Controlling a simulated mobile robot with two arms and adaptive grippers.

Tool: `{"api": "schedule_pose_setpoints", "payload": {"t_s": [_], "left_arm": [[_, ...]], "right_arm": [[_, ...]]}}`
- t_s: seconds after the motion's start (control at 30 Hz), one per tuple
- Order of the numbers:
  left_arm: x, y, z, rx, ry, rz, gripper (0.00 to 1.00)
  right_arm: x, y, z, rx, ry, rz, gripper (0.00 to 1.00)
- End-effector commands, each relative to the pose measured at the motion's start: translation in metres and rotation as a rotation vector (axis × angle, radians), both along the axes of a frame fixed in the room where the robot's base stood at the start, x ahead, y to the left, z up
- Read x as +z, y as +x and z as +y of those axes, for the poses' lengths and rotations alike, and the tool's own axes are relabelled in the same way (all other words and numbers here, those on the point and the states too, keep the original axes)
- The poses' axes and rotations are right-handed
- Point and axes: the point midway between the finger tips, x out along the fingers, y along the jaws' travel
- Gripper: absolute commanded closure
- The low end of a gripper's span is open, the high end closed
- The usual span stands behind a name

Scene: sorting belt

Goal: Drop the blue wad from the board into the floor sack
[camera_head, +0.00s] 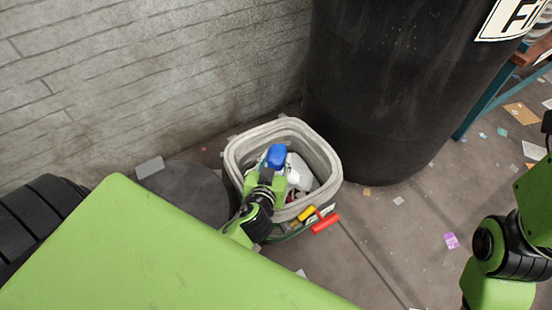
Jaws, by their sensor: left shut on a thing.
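The blue wad (277,155) is at the tip of my left gripper (270,172), which is shut on it. The gripper and wad show over the opening of the floor sack (325,158), a pale grey open-topped container standing on the floor. White and dark scraps show inside the sack. The gripper's fingers are small and partly hidden by its own wrist. How high the wad is above the scraps I cannot tell. The board is not in view. My right arm shows at the right edge, but its gripper is out of view.
A large black cylinder (400,90) stands close behind the sack on the right. A grey brick wall (130,80) is at the left. A red bar and a yellow piece (307,213) are at the sack's front side. Scattered paper bits lie on the floor.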

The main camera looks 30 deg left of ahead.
Motion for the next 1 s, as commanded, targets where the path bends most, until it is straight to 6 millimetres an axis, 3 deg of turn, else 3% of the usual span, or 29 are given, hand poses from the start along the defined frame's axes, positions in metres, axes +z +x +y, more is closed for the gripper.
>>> {"api": "schedule_pose_setpoints", "payload": {"t_s": [0.07,0.17,0.2,0.63,1.0], "left_arm": [[0.0,0.0,0.0,0.0,0.0,0.0,0.73],[0.0,0.0,0.0,0.0,0.0,0.0,0.46],[0.0,0.0,0.0,0.0,0.0,0.0,0.45],[0.003,-0.008,-0.003,-0.001,-0.001,0.001,0.45],[0.03,-0.074,-0.022,0.001,-0.004,0.003,0.45]], "right_arm": [[0.0,0.0,0.0,0.0,0.0,0.0,0.28],[0.0,0.0,0.0,0.0,0.0,0.0,0.28],[0.0,0.0,0.0,0.0,0.0,0.0,0.28],[-0.001,0.0,0.0,0.0,0.001,0.001,0.28],[0.0,0.0,0.0,0.0,0.0,0.001,0.28]]}}
